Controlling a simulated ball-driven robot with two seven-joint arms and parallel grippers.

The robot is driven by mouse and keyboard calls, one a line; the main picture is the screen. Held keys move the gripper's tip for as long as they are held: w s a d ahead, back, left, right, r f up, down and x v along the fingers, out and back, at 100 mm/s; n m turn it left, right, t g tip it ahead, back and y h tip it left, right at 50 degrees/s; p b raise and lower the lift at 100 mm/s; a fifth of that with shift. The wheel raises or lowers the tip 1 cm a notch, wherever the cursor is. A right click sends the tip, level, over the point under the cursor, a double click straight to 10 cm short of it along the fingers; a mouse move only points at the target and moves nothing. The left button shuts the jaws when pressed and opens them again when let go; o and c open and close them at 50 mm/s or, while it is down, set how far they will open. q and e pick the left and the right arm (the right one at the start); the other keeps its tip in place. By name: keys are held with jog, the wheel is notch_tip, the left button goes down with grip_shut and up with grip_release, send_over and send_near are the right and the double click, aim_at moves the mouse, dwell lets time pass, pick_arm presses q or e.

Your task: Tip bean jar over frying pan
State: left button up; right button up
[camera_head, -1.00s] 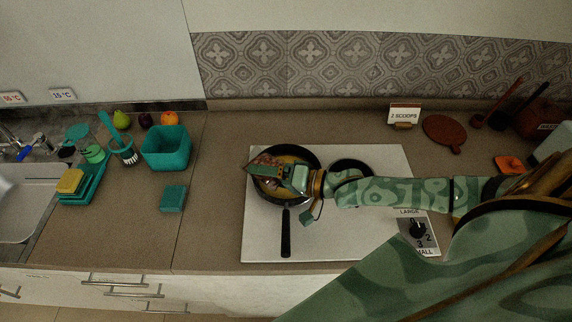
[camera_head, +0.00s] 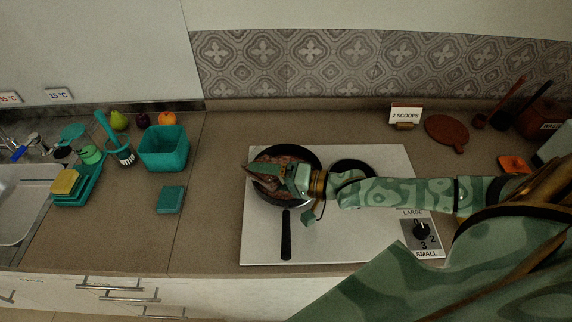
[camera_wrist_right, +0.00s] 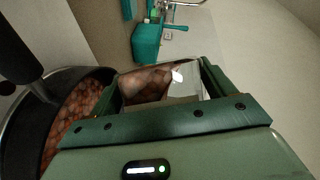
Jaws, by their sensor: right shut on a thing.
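The black frying pan (camera_head: 286,236) sits on the white hob, its handle toward me. Reddish-brown beans (camera_head: 296,157) cover much of its bottom; they also show in the right wrist view (camera_wrist_right: 80,108). My right gripper (camera_head: 262,177) is over the pan's left part, shut on the bean jar. The clear jar (camera_wrist_right: 150,84) lies tilted between the fingers in the right wrist view, with brown beans still showing inside. In the head view my gripper hides much of the jar and part of the pan. My left gripper is not in view.
A second black pan (camera_head: 351,165) stands behind my right forearm. The hob's knob panel (camera_head: 422,237) is at front right. A "2 SCOOPS" sign (camera_head: 405,114) stands at the back. A teal bin (camera_head: 164,149) and teal box (camera_head: 170,199) are left; counter between them and the hob is clear.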

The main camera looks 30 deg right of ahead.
jog(key=shift+w+d, duration=0.15)
jog(key=shift+d, duration=0.1)
jog(key=shift+r, duration=0.1)
jog(key=shift+r, duration=0.1)
jog(key=shift+d+m, duration=0.15)
jog(key=shift+m, duration=0.15)
jog(key=shift+w+d+b, duration=0.1)
jog(key=shift+d+b, duration=0.1)
jog(key=shift+b, duration=0.1)
jog(key=shift+r+y, duration=0.1)
jog(key=shift+y, duration=0.2)
jog(key=shift+d, duration=0.15)
